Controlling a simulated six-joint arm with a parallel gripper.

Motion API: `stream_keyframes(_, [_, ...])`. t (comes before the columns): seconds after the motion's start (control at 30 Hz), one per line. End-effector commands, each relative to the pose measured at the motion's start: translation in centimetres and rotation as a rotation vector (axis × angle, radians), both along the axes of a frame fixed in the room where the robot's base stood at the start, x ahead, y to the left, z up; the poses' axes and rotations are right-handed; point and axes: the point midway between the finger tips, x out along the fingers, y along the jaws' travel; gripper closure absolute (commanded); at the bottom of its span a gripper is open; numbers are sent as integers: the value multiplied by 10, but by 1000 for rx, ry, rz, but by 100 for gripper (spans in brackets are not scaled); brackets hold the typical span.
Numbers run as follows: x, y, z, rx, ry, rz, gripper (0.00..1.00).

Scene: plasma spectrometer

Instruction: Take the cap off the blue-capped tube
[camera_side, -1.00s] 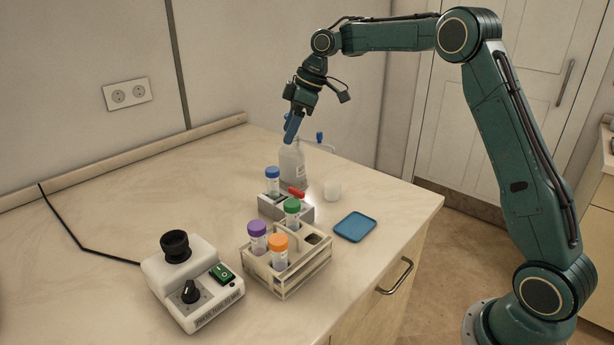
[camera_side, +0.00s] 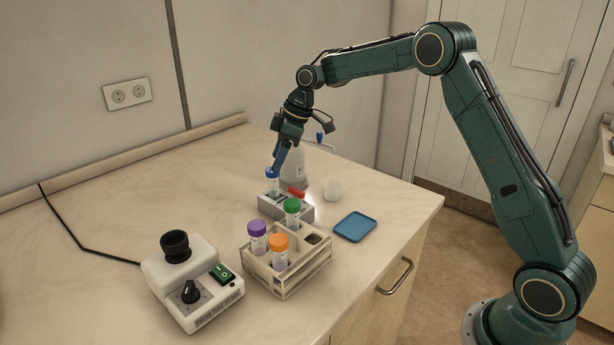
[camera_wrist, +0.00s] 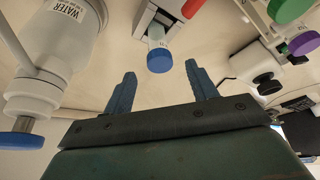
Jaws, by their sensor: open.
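The blue-capped tube (camera_side: 273,185) stands upright in the grey block (camera_side: 298,211), with its blue cap (camera_side: 272,173) on. In the wrist view the blue cap (camera_wrist: 160,61) lies ahead of my fingers, roughly between their lines. My gripper (camera_side: 277,161) is just above the cap in the side view, its blue fingers pointing down and partly overlapping it. In the wrist view my gripper (camera_wrist: 158,77) is open, with nothing between the fingers. Whether the fingertips reach beside the cap is not clear.
A water bottle (camera_side: 296,168) stands close behind the gripper. A red item (camera_side: 297,193) is on the block. The left bench is clear.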

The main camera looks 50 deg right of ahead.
Motion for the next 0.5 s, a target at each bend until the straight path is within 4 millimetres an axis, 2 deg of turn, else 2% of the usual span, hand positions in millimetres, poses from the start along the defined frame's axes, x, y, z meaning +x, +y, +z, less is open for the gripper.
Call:
stream_keyframes(0.2, [6,7,-20,0,0,1,43])
stream_keyframes(0.5, [7,7,-23,1,-1,0,43])
